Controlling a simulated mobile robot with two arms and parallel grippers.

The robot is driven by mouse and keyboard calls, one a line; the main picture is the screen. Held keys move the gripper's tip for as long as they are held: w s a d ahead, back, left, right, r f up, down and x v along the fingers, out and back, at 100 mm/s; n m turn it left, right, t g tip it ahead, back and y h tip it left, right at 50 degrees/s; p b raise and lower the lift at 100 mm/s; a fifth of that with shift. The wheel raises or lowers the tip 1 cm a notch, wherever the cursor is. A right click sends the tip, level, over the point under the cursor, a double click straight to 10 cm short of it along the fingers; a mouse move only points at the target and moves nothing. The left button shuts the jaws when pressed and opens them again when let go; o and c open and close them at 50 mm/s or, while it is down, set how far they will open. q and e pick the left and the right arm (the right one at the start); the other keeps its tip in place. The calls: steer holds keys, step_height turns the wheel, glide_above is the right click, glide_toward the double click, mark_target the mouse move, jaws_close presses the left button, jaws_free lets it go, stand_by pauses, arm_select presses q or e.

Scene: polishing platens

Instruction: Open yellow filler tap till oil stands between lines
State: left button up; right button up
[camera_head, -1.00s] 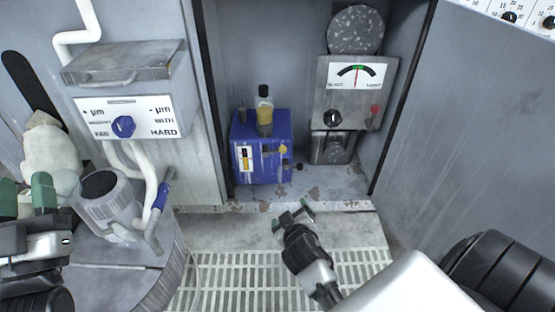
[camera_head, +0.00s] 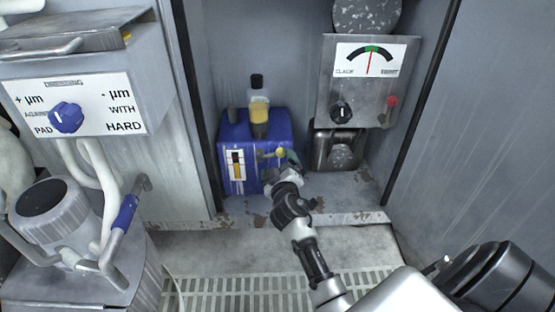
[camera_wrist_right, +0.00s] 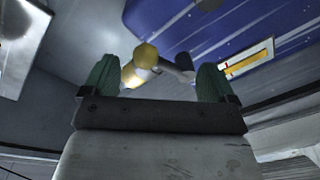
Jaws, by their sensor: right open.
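The blue oil unit (camera_head: 262,132) stands in the recess, with an oil bottle (camera_head: 259,108) upright on top. Its sight gauge (camera_head: 237,166), with a yellow column, is on the front left. The yellow tap (camera_head: 281,153) is at the front right, partly covered by my right gripper (camera_head: 287,160). In the right wrist view the yellow knob (camera_wrist_right: 146,55) shows between the open green fingers of the right gripper (camera_wrist_right: 156,82), and the gauge (camera_wrist_right: 248,63) lies to the right. I cannot tell whether the fingers touch the tap. My left gripper is out of view.
A grey meter box (camera_head: 368,85) with a black knob and red lever hangs right of the blue unit. At left are a dressing control panel (camera_head: 75,110) and a grey canister (camera_head: 50,205) with a blue-sleeved handle. The recess floor has a raised front edge (camera_head: 330,218).

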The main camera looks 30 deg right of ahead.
mark_target(272, 155)
steer(key=shift+x, duration=1.65)
steer(key=shift+c, duration=0.2)
